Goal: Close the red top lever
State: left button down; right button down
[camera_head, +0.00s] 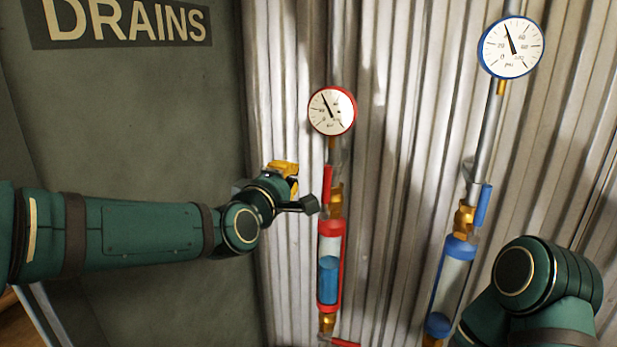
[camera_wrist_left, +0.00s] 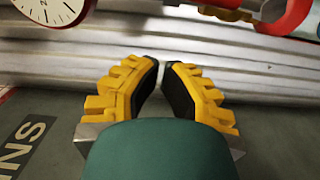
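The red top lever (camera_head: 327,183) stands upright along the red-marked pipe, just below the red-rimmed gauge (camera_head: 332,111) and beside a brass valve (camera_head: 336,200). My left gripper (camera_head: 292,168) is to the left of the lever, apart from it. In the left wrist view its yellow fingers with black pads (camera_wrist_left: 163,72) have a narrow gap between the tips and hold nothing. The lever cannot be made out in that view; the gauge (camera_wrist_left: 56,8) shows at top left and a red-capped cylinder (camera_wrist_left: 285,14) at top right. My right gripper is out of view.
Below the valve is a red-ended clear cylinder (camera_head: 330,235), with another red lever (camera_head: 345,343) at the bottom edge. A blue-marked pipe with a gauge (camera_head: 512,47) and blue lever (camera_head: 482,206) stands to the right. Corrugated metal (camera_head: 400,150) lies behind.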

aim_at(327, 185)
pick_arm(q)
jog(key=d, duration=0.4)
jog(key=shift+s+f+p, duration=0.15)
jog(key=shift+s+p, duration=0.05)
jog(key=shift+p, duration=0.1)
jog(key=shift+w, duration=0.1)
